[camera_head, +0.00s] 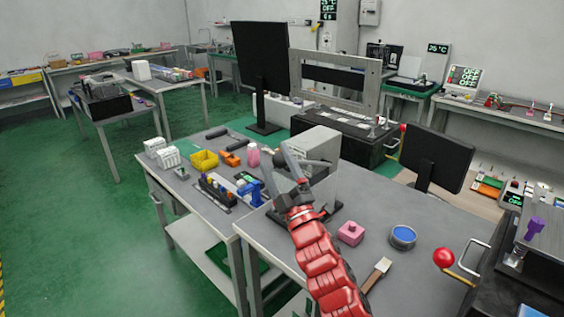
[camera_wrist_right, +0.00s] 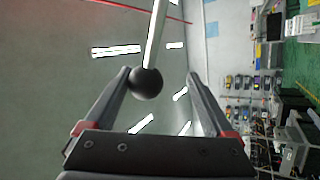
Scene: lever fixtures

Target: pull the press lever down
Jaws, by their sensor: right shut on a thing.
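The press lever is a metal rod with a round black knob; the knob shows in the head view (camera_head: 280,157) and between the fingers in the wrist view (camera_wrist_right: 147,84). The lever's grey press housing (camera_head: 318,143) stands on the workbench. My left gripper is not in view.
A red-ball lever (camera_head: 443,257) stands at the right. A dark monitor (camera_head: 437,160) stands behind.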

